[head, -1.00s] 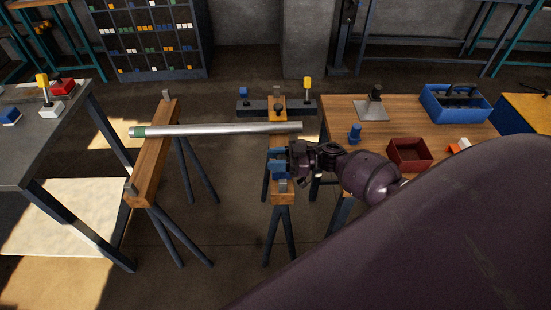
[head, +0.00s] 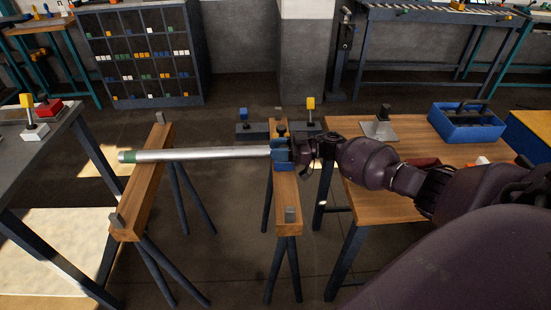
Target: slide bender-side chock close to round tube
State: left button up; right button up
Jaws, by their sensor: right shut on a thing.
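The round tube (head: 200,154), silver with a green left end, lies across two wooden trestles, the left trestle (head: 147,185) and the right trestle (head: 286,208). The blue chock (head: 283,152) is on top of the right trestle at the tube's right end. It hides that end, and I cannot tell whether it touches the tube. My right gripper (head: 298,150) comes in from the right and is shut on the chock; its fingertips are partly hidden. My left gripper is not in view.
A dark base with a yellow knob (head: 311,104) stands behind the right trestle. The wooden table (head: 375,205) at right carries a blue tote (head: 467,122) and a metal plate stand (head: 381,129). Floor between trestles is clear.

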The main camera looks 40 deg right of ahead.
jog(key=o, duration=0.7)
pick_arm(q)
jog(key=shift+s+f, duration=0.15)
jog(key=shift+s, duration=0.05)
pick_arm(e)
jog(key=shift+r, duration=0.25)
pick_arm(q)
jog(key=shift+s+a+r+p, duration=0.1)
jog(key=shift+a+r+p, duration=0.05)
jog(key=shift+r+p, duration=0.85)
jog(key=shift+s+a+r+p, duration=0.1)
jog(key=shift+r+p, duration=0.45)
jog(key=shift+p, duration=0.7)
pick_arm(e)
jog(key=shift+r, duration=9.75)
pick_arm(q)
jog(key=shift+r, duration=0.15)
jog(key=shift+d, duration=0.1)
pick_arm(e)
jog(key=shift+d, duration=0.1)
